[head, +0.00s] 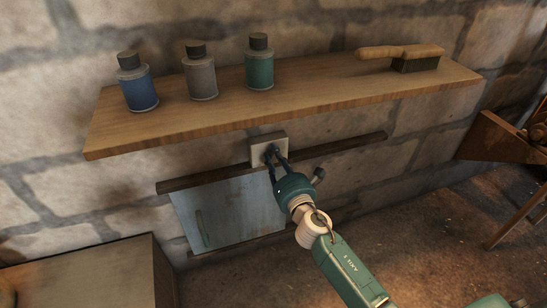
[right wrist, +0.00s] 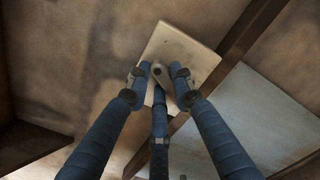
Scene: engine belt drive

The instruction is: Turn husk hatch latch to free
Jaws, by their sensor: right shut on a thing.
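The latch is a small pale square plate (head: 256,152) on the wall below the shelf, with a knob (right wrist: 161,72) that shows in the right wrist view. The plate sits tilted in the right wrist view (right wrist: 182,42). My right gripper (head: 275,155) reaches up from below. Its dark blue fingers (right wrist: 158,76) are shut on the latch knob, one finger on each side and a third below. The hatch is a grey-blue panel (head: 235,208) to the lower left of the latch, with a small upright handle (head: 202,228). My left gripper does not show.
A wooden shelf (head: 300,96) juts out above the latch, holding a blue bottle (head: 139,90), a grey bottle (head: 199,80), a green bottle (head: 259,70) and a brush (head: 415,62). A dark upper rail (head: 345,144) and lower rail (head: 240,243) border the hatch. A box (head: 90,268) stands lower left.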

